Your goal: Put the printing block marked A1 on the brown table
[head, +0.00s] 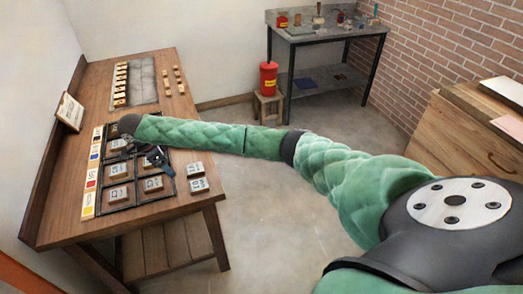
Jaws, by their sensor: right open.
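The brown table (180,205) stands at the left with a dark compartmented tray (135,205) on it. Grey-topped printing blocks sit in the tray, among them a front left one (118,193), a front right one (153,184) and one behind (119,170). Two more blocks (196,169) (199,184) lie on the bare wood right of the tray. Their marks are too small to read, so I cannot tell which is A1. My right gripper (154,158) is open over the tray's middle; its arm hides the tray's back part. My left gripper is out of view.
A strip of coloured labels (91,175) lies left of the tray, and a framed card (70,111) stands behind it. A grey rack (144,80) with small pieces is at the table's back. The table's front right edge is clear.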

